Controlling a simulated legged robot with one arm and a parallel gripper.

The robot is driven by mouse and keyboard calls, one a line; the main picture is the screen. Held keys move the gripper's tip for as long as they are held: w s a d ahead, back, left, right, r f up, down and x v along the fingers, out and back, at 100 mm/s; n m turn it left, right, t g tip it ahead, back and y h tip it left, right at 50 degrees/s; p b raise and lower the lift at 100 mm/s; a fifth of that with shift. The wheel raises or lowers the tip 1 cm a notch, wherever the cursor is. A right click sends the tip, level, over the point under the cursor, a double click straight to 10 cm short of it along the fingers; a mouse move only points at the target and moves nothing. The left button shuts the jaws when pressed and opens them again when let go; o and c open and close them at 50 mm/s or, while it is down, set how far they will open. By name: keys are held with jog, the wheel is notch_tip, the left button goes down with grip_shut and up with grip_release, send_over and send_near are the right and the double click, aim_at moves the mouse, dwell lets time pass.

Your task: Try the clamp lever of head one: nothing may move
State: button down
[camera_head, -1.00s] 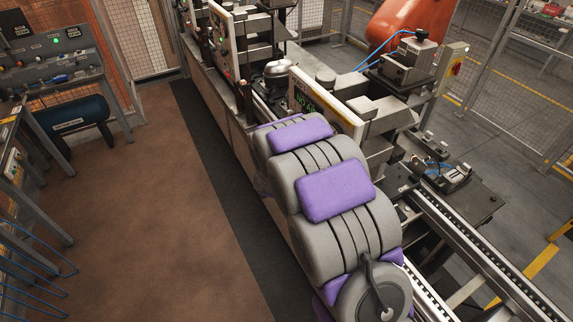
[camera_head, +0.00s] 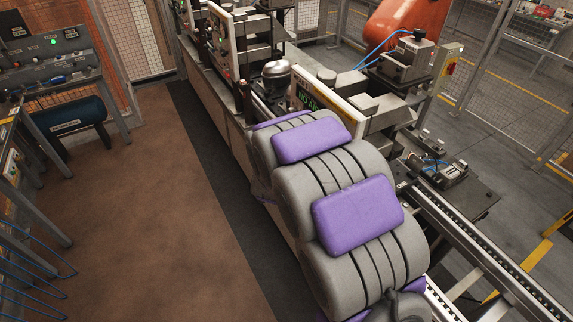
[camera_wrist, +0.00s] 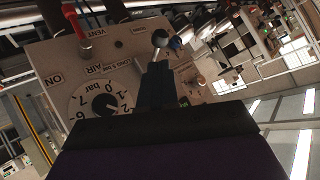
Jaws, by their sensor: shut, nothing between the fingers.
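In the wrist view a pale panel, turned upside down, carries a round pressure gauge (camera_wrist: 103,104) marked in bar. A lever with a dark ball knob (camera_wrist: 160,38) stands on it, and a blue knob (camera_wrist: 175,43) shows just beside. I cannot tell from the labels which is head one's clamp lever. My gripper (camera_wrist: 156,66) is shut and empty, its dark fingers pointing at the ball-knob lever. The fingers overlap its stem in the picture; I cannot tell whether they touch. In the head view my arm hides the gripper.
A red handle (camera_wrist: 72,20) is at the panel's VENT label. In the head view a machine panel (camera_head: 335,100) with a green display stands beyond my arm. A conveyor rail (camera_head: 490,255) runs at right. The brown floor (camera_head: 150,210) at left is clear.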

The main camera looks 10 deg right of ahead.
jog(key=d+v, duration=0.1)
jog(key=v, duration=0.5)
jog(key=s+a+f+n+g+y+b, duration=0.2)
jog(key=s+a+g+b, duration=0.15)
jog(key=s, duration=0.35)
jog(key=s+a+f+n+g+y+b, duration=0.2)
jog(key=s+n+y+b, duration=0.15)
jog(key=s, duration=0.45)
jog(key=s+d+f+n+g+h+b, duration=0.1)
jog(key=s+d+g+b, duration=0.2)
jog(key=s, duration=0.9)
jog(key=s+d+f+n+g+h+b, duration=0.1)
jog(key=s+d+g+b, duration=0.3)
jog(key=s, duration=0.8)
jog(key=shift+d+n, duration=0.45)
jog(key=shift+n, duration=0.2)
jog(key=shift+d, duration=0.2)
jog(key=c, duration=1.8)
grip_release()
